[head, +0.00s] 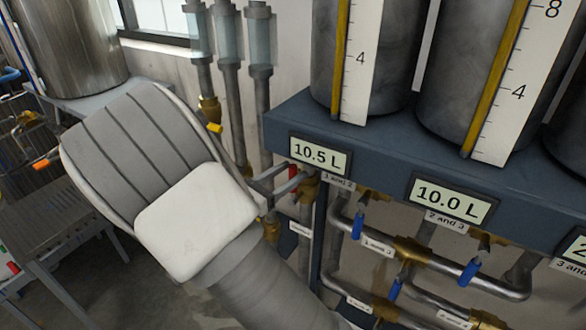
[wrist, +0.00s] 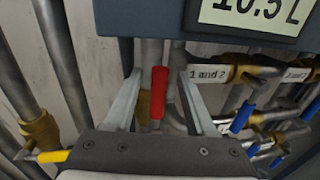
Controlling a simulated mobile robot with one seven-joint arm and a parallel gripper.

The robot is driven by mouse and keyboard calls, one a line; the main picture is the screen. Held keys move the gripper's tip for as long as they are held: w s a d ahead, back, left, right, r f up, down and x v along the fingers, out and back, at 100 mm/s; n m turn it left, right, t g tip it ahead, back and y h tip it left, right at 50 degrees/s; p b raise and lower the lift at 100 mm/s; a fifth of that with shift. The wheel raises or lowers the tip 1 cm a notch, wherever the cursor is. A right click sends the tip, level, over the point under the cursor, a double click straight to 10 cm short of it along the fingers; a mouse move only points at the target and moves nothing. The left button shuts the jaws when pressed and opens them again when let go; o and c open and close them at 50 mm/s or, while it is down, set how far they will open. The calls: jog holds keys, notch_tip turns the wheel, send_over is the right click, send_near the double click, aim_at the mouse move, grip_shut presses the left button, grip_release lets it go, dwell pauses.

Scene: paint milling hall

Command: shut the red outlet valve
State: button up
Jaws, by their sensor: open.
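The red outlet valve handle (wrist: 158,92) shows in the wrist view. It stands upright in the picture, in front of a vertical grey pipe under the 10.5 L display. My gripper (wrist: 159,76) is open, with one finger on each side of the handle and a visible gap on both sides. In the head view my gripper (head: 285,178) reaches in just below the 10.5 L display. There only a small part of the red handle (head: 293,171) shows beside the fingers. The valve body is mostly hidden.
Blue-handled valves (head: 358,226) on brass fittings and pipes stand to the right. A yellow-handled valve (wrist: 53,156) is at the left. The dark tank shelf (head: 395,150) with the 10.5 L display (head: 320,155) is just above my gripper.

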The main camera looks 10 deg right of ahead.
jog(key=shift+x, duration=0.8)
grip_shut()
dwell(0.9)
